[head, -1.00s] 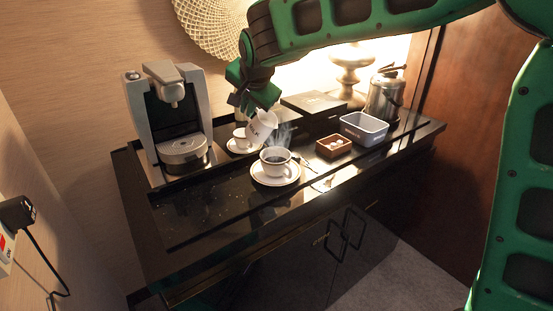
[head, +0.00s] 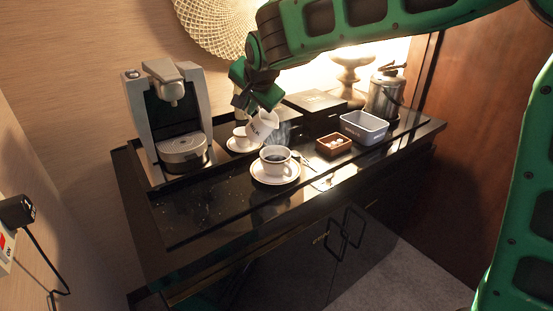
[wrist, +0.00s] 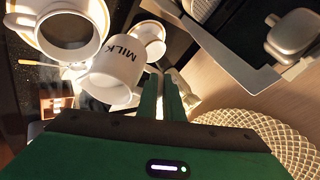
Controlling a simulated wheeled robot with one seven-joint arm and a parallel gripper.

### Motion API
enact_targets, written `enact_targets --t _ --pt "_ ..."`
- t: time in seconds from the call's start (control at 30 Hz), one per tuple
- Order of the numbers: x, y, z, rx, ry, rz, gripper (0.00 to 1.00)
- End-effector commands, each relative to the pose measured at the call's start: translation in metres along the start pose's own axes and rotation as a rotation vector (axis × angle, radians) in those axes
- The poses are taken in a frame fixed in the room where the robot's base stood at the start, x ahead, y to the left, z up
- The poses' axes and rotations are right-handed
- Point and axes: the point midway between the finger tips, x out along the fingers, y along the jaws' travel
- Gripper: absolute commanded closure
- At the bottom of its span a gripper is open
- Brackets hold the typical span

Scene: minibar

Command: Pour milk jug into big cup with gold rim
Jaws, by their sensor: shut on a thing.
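My gripper (wrist: 163,96) is shut on the white milk jug (wrist: 118,68), which carries the word MILK. In the head view, my gripper (head: 257,107) holds the tilted jug (head: 264,127) above and slightly left of the big cup (head: 275,160). The big white cup stands upright on a saucer (head: 275,182), with dark liquid inside and steam above it. In the wrist view the big cup (wrist: 98,40) is at the upper left, beside the jug. No milk stream is visible.
A small white cup (head: 240,133) on a saucer stands behind, left of the jug. The coffee machine (head: 165,115) is at the left. A brown box (head: 333,153), a grey bin (head: 363,135) and a metal kettle (head: 385,98) stand right. The counter's front left is clear.

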Motion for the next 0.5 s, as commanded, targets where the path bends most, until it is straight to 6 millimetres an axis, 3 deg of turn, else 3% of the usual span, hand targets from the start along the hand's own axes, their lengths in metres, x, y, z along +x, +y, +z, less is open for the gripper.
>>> enact_targets --t 0.5 --pt "-0.0017 -0.0012 0.0025 0.010 0.003 -0.032 1.00"
